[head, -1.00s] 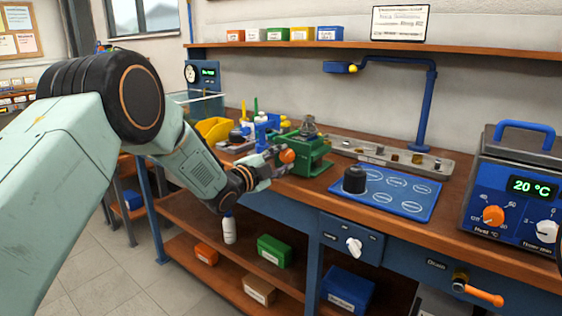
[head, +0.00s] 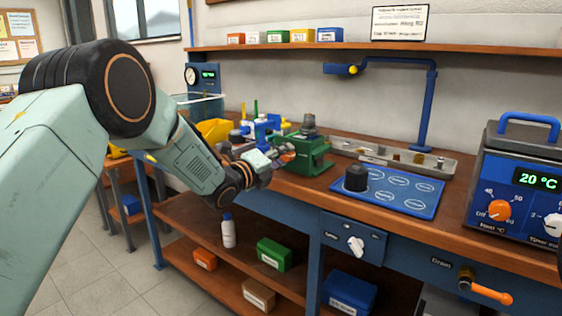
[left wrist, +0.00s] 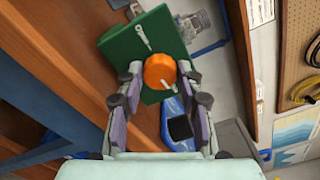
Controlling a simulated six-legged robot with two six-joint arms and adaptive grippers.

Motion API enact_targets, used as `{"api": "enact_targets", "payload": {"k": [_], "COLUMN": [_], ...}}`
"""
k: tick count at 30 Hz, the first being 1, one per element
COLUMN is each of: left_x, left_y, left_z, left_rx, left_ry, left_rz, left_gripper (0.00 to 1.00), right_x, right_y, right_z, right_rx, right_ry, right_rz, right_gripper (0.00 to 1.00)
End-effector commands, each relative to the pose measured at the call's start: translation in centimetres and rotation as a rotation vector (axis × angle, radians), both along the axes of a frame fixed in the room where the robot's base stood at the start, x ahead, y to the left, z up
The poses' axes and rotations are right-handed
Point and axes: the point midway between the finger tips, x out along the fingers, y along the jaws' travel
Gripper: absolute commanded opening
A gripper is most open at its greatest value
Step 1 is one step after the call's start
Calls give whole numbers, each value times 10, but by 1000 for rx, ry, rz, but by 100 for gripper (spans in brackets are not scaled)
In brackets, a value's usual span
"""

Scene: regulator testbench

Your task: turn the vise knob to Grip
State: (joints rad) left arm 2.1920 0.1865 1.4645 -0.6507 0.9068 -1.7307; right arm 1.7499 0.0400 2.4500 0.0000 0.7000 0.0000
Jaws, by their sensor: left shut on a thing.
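The green vise (head: 309,152) stands at the front edge of the wooden bench, with a grey cylindrical part on top. Its orange knob (left wrist: 160,71) faces my left gripper and carries a pale pointer mark toward the lower right in the left wrist view. My left gripper (head: 279,158) is at the vise's front, and in the left wrist view its two fingers (left wrist: 160,82) are shut on the knob, one at each side. In the head view the gripper mostly hides the knob. Any Grip label cannot be read.
A blue mat (head: 398,205) with a black cylinder (head: 356,177) lies right of the vise. A metal tray (head: 440,164) is behind it. Blue and yellow items crowd the bench left of the vise. A blue heater box (head: 520,190) stands far right.

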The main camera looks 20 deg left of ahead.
Motion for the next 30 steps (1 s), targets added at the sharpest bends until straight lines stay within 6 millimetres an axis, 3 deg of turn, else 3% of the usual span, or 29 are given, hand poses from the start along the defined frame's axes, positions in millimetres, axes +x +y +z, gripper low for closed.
{"api": "enact_targets", "payload": {"k": [9,25,26,30], "left_x": [-1,-1,-1,0], "left_y": [-1,-1,-1,-1], "left_z": [-1,-1,-1,-1], "left_rx": [104,124,124,123], "left_ry": [-36,-42,-42,-41], "left_rz": [-1,-2,-2,-2], "left_gripper": [5,5,38,50], "right_x": [0,0,0,0], "right_y": [0,0,0,0], "right_z": [-7,-7,-7,-7], "right_rx": [0,0,0,0], "right_ry": [0,0,0,0], "right_rz": [0,0,0,0], "right_gripper": [40,40,40,40]}}
